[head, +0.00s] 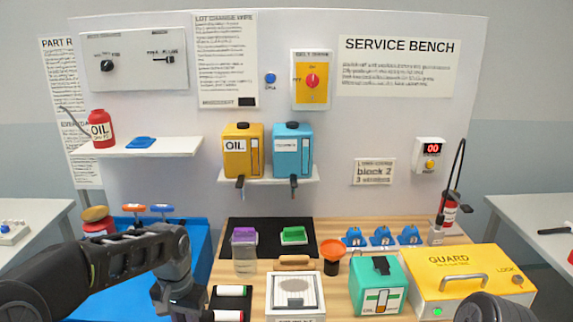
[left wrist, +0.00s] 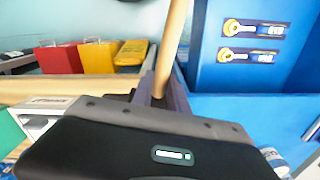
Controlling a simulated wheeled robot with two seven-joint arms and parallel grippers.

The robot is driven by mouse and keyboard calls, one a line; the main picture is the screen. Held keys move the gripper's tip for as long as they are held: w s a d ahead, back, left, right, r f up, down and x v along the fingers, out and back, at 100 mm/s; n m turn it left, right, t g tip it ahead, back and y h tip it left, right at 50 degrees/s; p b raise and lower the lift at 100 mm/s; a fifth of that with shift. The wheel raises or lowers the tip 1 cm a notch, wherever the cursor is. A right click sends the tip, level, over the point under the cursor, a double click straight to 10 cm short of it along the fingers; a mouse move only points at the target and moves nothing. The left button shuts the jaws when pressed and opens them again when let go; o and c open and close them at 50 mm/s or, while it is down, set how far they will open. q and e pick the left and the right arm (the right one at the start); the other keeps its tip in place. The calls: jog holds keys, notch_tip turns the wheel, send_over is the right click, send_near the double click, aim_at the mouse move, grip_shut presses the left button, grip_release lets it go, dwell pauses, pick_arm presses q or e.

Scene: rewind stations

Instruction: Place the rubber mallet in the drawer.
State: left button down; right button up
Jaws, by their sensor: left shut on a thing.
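My left gripper (left wrist: 160,92) is shut on a pale wooden handle (left wrist: 175,40), which fits the rubber mallet. The handle rises from between the fingers and leaves the top of the left wrist view. No mallet head shows. In the head view my left gripper (head: 175,302) is over the right part of the blue unit (head: 112,285), and its fingertips and the mallet cannot be made out. In the left wrist view a blue unit (left wrist: 225,120) is beside the gripper on the right. I cannot tell which part is the drawer or whether it is open. My right gripper is out of view.
The wooden bench (head: 345,305) holds a white box (head: 295,306), a green can (head: 372,276), a yellow guard box (head: 462,262) and a short wooden piece (head: 295,263).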

pick_arm(q)
jog(key=d+n, duration=0.1)
jog(key=d+f+n, duration=0.1)
jog(key=shift+d, duration=0.3)
dwell(0.3)
